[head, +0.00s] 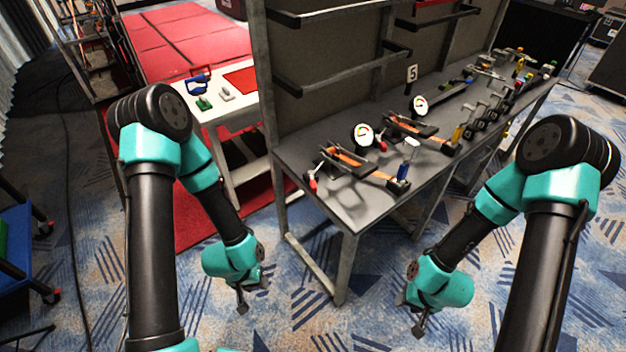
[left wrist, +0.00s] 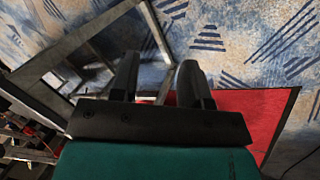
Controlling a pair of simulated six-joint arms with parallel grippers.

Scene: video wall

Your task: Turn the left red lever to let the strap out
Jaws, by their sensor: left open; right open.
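The left red lever (head: 312,181) sticks out at the near left end of the strap device (head: 347,157) on the dark bench top (head: 350,206). An orange strap (head: 377,172) runs from that device towards the right. A second red lever (head: 381,145) belongs to the similar device (head: 415,127) farther back. My left gripper (head: 247,295) is open and empty, low over the floor to the left of the bench. In the left wrist view its two fingers (left wrist: 155,85) stand apart with nothing between them. My right gripper (head: 413,317) is open and empty, in front of the bench.
Round gauges (head: 364,136) stand behind the strap devices. A blue-topped post (head: 405,165) stands at the strap's right end. The bench legs (head: 346,270) reach down between my grippers. A white table (head: 214,115) stands at the left. The carpet before the bench is clear.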

